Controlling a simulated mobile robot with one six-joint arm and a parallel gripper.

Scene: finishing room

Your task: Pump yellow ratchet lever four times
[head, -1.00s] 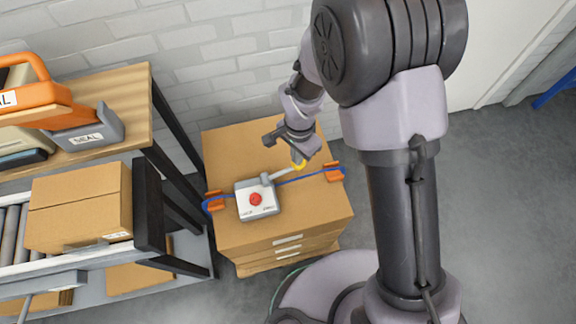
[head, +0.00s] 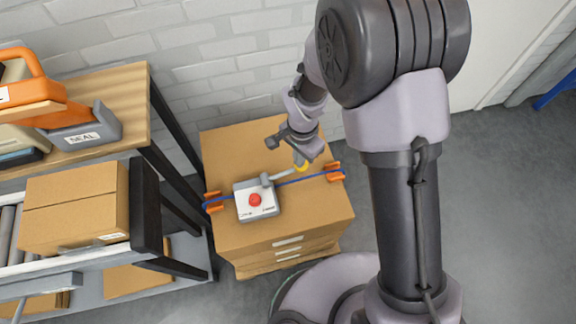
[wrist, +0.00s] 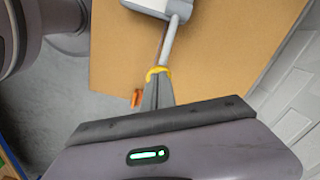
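The ratchet lever (head: 284,174) is a light grey bar with a yellow end (head: 303,166). It extends from a white and grey tensioner unit (head: 244,207) with a red button, on top of a stack of cardboard boxes (head: 225,150). My gripper (head: 303,162) reaches down to the yellow end. In the wrist view the lever (wrist: 170,40) runs down to my gripper's fingertips (wrist: 158,76). The fingers are close together, and the yellow end shows around their tips. They look shut on it, though the inner contact is hidden.
A blue strap (head: 313,177) crosses the boxes through orange corner guards (head: 333,172). A shelf (head: 125,95) with an orange-handled sealer (head: 35,95) and a conveyor with a carton (head: 75,205) stand at left. A white brick wall (head: 220,65) is behind. Grey floor lies right.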

